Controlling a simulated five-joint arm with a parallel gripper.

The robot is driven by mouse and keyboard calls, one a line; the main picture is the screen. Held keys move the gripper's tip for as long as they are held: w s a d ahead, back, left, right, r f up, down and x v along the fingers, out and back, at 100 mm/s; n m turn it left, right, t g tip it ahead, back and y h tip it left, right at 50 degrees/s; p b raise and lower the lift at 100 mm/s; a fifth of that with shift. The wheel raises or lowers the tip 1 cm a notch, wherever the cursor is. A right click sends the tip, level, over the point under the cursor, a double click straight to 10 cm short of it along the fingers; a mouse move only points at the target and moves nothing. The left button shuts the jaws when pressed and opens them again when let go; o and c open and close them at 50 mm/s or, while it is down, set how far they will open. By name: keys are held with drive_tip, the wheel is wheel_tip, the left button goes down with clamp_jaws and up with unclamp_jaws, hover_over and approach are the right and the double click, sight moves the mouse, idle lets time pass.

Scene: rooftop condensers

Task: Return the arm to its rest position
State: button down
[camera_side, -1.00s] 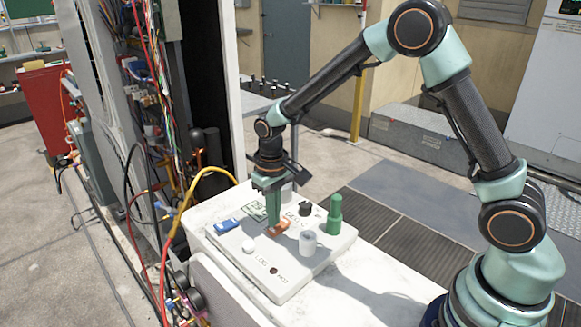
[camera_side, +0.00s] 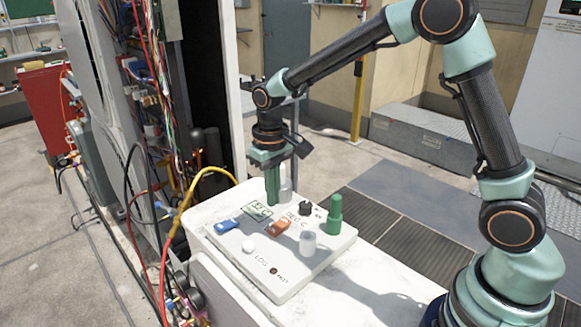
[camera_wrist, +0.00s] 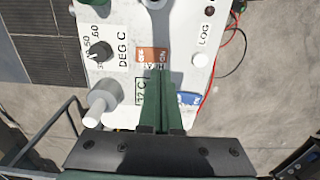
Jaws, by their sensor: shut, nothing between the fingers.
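My gripper (camera_side: 273,202) is shut and empty, pointing down above the far edge of a white control panel (camera_side: 305,275). Its closed green fingers also show in the wrist view (camera_wrist: 161,80), overlapping the view of the panel. An orange rocker switch (camera_side: 277,227) lies to the right of and nearer than the fingertips, apart from them; the wrist view shows it with "HEAT" lettering (camera_wrist: 152,55). A small display (camera_side: 257,211) reading about 37 C in the wrist view lies close beside the fingertips. My arm reaches in from the right.
The panel carries a blue part (camera_side: 227,226), white button (camera_side: 248,246), translucent cylinder (camera_side: 308,243), green cylinder (camera_side: 335,214) and black knob (camera_side: 305,208). A pale cylinder (camera_side: 286,183) stands behind my fingers. An open cabinet with wires (camera_side: 150,80) and a yellow hose (camera_side: 182,205) are left.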

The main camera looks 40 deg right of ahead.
drive_tip(key=s+d+r+t, duration=0.2)
drive_tip(key=s+d+r, duration=0.1)
drive_tip(key=s+r, duration=0.3)
drive_tip(key=s+d+r+t, duration=0.3)
drive_tip(key=s+r, duration=0.3)
drive_tip(key=s, duration=0.3)
drive_tip(key=shift+d+r+t, duration=0.3)
drive_tip(key=shift+d+r, duration=0.1)
